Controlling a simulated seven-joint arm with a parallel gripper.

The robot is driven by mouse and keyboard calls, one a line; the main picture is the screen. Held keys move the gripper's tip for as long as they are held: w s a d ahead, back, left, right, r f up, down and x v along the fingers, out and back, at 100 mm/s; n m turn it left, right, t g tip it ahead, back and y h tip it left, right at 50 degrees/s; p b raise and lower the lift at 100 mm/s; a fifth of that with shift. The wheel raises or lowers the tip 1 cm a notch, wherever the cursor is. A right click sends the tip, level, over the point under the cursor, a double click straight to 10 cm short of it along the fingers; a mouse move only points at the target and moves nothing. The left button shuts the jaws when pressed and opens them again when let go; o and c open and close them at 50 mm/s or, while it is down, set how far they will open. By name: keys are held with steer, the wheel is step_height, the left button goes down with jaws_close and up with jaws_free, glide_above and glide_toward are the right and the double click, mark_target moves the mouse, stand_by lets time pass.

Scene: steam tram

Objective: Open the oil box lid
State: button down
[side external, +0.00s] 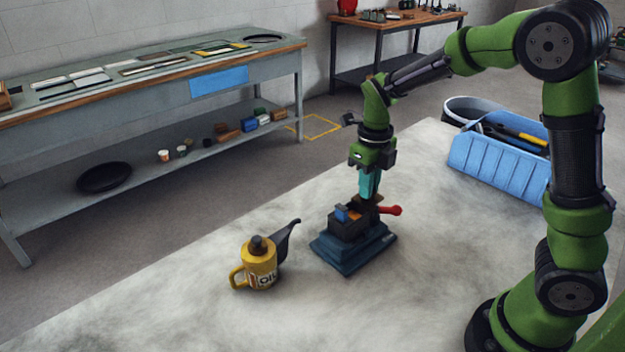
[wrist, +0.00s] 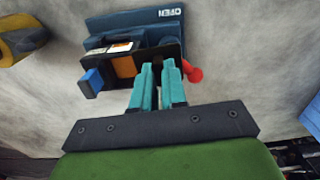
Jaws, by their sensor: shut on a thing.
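The oil box is a dark box on a blue base (side external: 345,258) marked OPEN, standing on the pale table. It also shows at the top of the wrist view (wrist: 105,42). A blue block (wrist: 91,82) sticks out at its left and a red knob (side external: 391,210) at its right. An orange patch (wrist: 124,67) shows inside the dark frame. My gripper (side external: 369,196) points down at the top of the box, near the red knob. Its teal fingers (wrist: 158,68) are close together at the box's near edge.
A yellow oil can (side external: 260,264) with a dark spout stands left of the box. A blue tool tote (side external: 500,160) stands at the back right of the table. A grey workbench (side external: 215,82) is beyond the table. The table's front left is clear.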

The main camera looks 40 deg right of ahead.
steer(key=c, duration=1.2)
jaws_free()
steer(key=shift+o, duration=0.2)
step_height(320, 180, up, 17)
